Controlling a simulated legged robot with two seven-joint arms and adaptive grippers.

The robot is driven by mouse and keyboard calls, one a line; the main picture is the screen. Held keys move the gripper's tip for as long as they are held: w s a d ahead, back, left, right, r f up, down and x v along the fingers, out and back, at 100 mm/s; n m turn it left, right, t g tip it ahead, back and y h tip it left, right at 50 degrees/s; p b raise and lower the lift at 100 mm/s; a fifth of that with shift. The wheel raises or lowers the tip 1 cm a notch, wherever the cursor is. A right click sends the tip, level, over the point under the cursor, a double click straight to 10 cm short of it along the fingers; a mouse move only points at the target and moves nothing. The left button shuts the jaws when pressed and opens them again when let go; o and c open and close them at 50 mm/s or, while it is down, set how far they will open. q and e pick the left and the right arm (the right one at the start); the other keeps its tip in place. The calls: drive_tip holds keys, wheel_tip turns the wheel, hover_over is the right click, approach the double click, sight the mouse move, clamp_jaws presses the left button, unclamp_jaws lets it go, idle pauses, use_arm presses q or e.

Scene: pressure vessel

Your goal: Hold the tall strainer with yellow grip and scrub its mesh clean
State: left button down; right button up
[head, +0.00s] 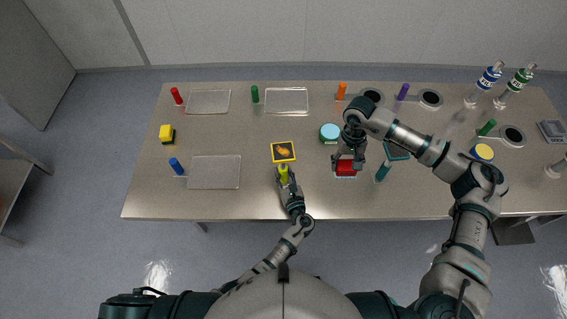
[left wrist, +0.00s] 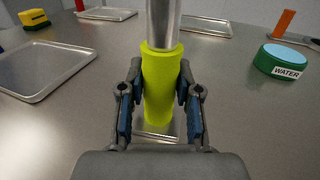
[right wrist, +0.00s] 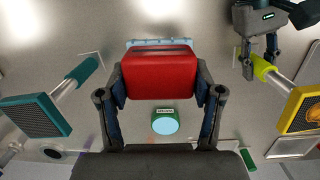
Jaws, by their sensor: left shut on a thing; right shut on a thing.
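The strainer with the yellow grip has a square yellow-framed mesh head (head: 283,152) with an orange-brown stain on it. The head also shows at the right of the right wrist view (right wrist: 302,110). My left gripper (head: 284,177) is shut around its yellow grip (left wrist: 160,88), and the metal shaft runs away from the gripper. My right gripper (head: 347,158) is shut on a red block (right wrist: 160,76) with a light blue edge along its far side. The block is to the right of the strainer and apart from it. I cannot tell its height above the table.
A green water container (head: 330,133) with a light blue top stands between the strainer and my right arm. A yellow-green sponge (head: 166,133) and metal trays (head: 214,172) are at the left.

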use_arm(q)
drive_tip(key=shift+a, duration=0.55)
use_arm(e)
drive_tip(key=shift+a+r, duration=0.1)
drive_tip(key=shift+a, duration=0.5)
use_arm(q)
drive_tip(key=shift+d, duration=0.25)
use_arm(e)
drive_tip(key=shift+d, duration=0.25)
